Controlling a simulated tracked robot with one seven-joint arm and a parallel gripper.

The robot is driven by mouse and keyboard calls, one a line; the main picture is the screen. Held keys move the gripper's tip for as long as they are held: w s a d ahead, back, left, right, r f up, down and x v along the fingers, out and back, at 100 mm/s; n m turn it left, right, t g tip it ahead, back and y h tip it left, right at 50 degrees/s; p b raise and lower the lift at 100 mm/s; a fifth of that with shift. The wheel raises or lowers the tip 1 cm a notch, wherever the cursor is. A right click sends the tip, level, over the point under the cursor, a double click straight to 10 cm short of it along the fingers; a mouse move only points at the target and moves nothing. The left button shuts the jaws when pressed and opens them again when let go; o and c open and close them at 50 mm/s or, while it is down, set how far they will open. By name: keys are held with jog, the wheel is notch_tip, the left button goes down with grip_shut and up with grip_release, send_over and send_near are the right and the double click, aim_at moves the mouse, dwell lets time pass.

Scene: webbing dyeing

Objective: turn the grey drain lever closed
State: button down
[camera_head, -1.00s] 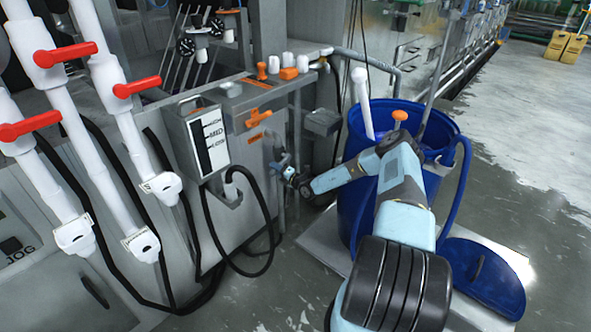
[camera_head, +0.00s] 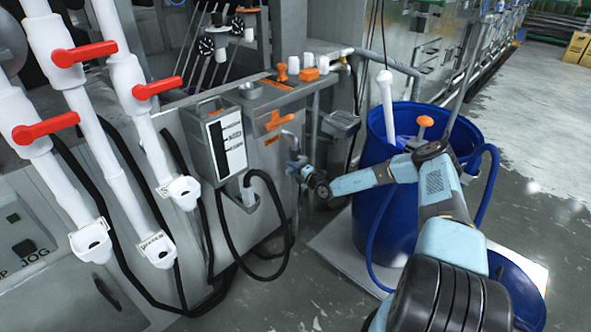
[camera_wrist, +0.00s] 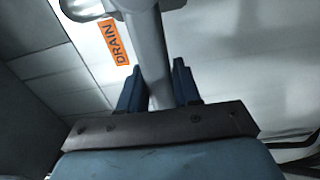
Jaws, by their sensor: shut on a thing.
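The grey drain lever (camera_wrist: 150,50) runs between my two blue fingers in the wrist view, below an orange DRAIN label (camera_wrist: 116,43). My gripper (camera_wrist: 157,84) is shut on the lever's bar. In the head view, my gripper (camera_head: 297,166) is at the side of the steel machine, and the grey lever (camera_head: 291,140) shows just above it, small and partly hidden. The exact angle of the lever is hard to tell from the head view.
A blue barrel (camera_head: 372,215) with a hose stands right of my gripper on a pale floor plate (camera_head: 345,262). A display box (camera_head: 226,138) with black cables is left. White pipes with red handles (camera_head: 85,54) stand further left. Open floor lies at far right.

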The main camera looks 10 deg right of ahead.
jog(key=shift+d+f, duration=0.15)
jog(key=shift+d, duration=0.05)
jog(key=c, duration=0.9)
grip_release()
jog(key=shift+s+a, duration=0.1)
jog(key=v, duration=1.3)
jog(key=shift+s+d, duration=0.3)
